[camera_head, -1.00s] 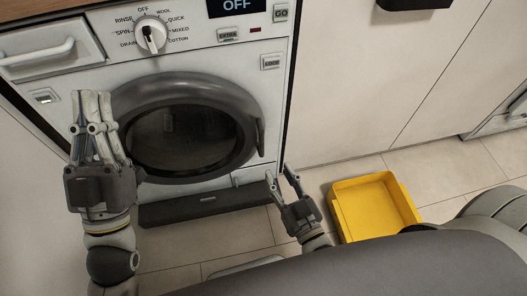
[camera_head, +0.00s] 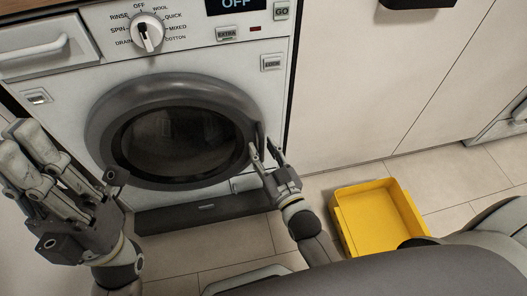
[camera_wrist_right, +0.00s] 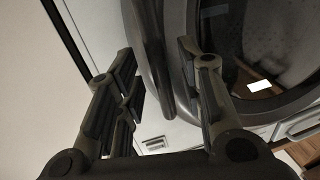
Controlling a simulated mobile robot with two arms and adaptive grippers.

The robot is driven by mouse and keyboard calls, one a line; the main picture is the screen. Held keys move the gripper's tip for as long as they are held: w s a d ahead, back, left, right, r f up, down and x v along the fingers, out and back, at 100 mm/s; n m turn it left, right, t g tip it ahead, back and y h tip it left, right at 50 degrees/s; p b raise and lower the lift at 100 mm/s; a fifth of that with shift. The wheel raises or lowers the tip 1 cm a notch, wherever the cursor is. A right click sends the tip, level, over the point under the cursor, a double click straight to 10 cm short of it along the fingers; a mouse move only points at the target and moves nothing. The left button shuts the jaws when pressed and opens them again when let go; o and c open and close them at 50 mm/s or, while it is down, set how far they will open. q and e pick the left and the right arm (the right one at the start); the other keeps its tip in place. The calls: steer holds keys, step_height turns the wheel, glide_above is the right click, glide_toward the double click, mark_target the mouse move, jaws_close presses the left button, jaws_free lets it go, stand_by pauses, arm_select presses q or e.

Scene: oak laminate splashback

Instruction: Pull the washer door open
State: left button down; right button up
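The washer door (camera_head: 110,103) is a round grey ring with dark glass, lying flat against the white washer front, shut. Its dark handle (camera_head: 261,133) is at the right edge of the ring. My right gripper (camera_head: 264,154) is at the lower end of the handle with fingers apart. In the right wrist view, my right gripper (camera_wrist_right: 158,72) is open, with fingers on either side of the dark upright handle (camera_wrist_right: 151,45); I cannot tell whether they touch it. My left gripper (camera_head: 35,150) is left of the door, empty; its finger opening is unclear.
The washer (camera_head: 75,95) has a dial (camera_head: 148,33), buttons and a drawer (camera_head: 45,45) above the door. A yellow bin (camera_head: 378,215) stands on the tiled floor to the right. Pale cabinet fronts (camera_head: 365,80) stand right of the washer.

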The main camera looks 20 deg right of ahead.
steer(key=shift+w, duration=0.1)
steer(key=shift+c, duration=0.4)
jaws_close()
